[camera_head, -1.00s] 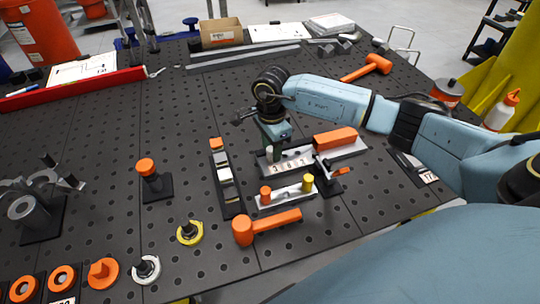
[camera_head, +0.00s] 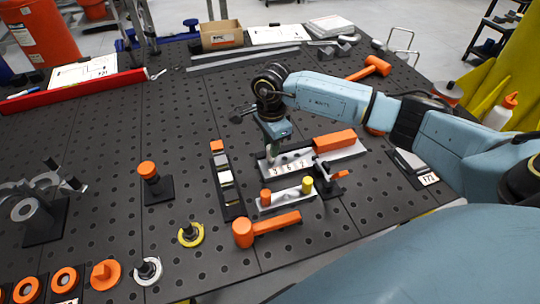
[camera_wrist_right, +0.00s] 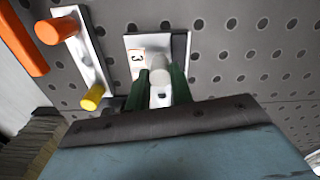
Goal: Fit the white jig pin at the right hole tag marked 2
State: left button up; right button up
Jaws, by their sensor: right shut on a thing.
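My right gripper (camera_head: 274,142) is shut on the white jig pin (camera_head: 270,154) above the left end of the light jig plate (camera_head: 345,149) in the head view. A row of small number tags (camera_head: 292,165) lies along the plate; the digits are too small to read surely. In the right wrist view, the white pin (camera_wrist_right: 160,72) stands between the green fingers of the right gripper (camera_wrist_right: 162,88), just right of a tag marked 3 (camera_wrist_right: 136,62). The fingers hide its lower part; I cannot tell whether the pin touches a hole. My left gripper is not in view.
A light holder (camera_head: 286,199) with an orange pin (camera_head: 265,196) and a yellow pin (camera_head: 307,184) stands in front of the plate. An orange mallet (camera_head: 265,226) lies nearer. The table's left middle (camera_head: 100,140) is clear.

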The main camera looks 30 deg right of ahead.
jog(key=shift+r+p, duration=1.1)
jog(key=shift+r, duration=1)
